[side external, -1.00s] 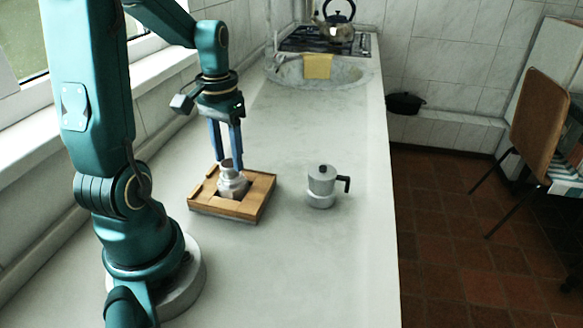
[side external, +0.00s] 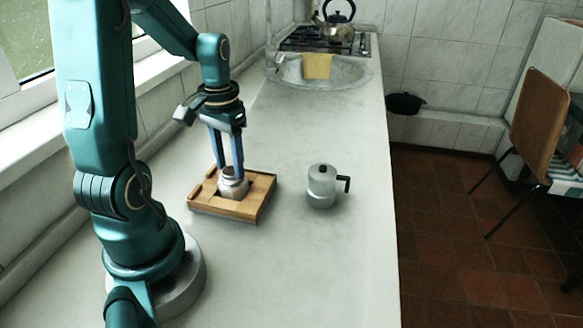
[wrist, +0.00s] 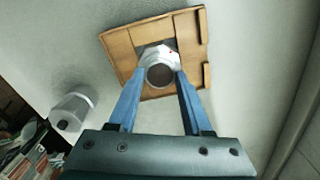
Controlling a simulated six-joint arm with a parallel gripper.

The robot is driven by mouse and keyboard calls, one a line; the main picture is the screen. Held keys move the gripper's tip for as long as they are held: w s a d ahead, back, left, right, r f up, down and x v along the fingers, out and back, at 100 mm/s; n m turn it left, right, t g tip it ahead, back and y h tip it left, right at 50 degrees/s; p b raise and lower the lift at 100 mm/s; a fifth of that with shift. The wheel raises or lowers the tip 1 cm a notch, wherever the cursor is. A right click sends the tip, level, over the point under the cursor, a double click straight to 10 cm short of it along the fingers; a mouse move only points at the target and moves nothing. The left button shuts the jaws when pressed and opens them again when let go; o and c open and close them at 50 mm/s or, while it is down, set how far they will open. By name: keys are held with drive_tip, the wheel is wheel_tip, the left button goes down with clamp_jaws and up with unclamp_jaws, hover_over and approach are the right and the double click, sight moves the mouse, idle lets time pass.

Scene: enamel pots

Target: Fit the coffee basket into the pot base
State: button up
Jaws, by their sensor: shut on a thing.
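The silver pot base (side external: 233,191) stands upright in the square opening of a wooden holder (side external: 255,197). It also shows in the wrist view (wrist: 156,54). My gripper (side external: 229,173) is directly above the base, pointing down. Its blue fingers are shut on the small coffee basket (wrist: 160,76), whose round dark mouth faces the wrist camera. The basket is at the top of the base; whether it sits inside the rim or just over it I cannot tell. The fingers hide part of both.
A grey pot with a black handle (side external: 321,186) stands on the counter right of the holder. The counter between them is clear. A sink with a yellow cloth (side external: 317,66) and a stove with a kettle (side external: 338,28) are at the far end.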

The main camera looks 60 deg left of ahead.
drive_tip(key=o, duration=1.3)
drive_tip(key=shift+c, duration=0.2)
drive_tip(key=shift+r, duration=2.35)
drive_tip(key=s+d+r+m+t, duration=0.1)
drive_tip(key=d+r+m+t, duration=0.1)
drive_tip(key=d, duration=0.6)
drive_tip(key=s+d+r+m+t, duration=0.1)
drive_tip(key=d+r+m+t, duration=0.1)
drive_tip(key=d, duration=0.6)
drive_tip(key=shift+s+d+r+m+t, duration=0.3)
drive_tip(key=shift+s+t, duration=0.1)
drive_tip(key=shift+t, duration=0.4)
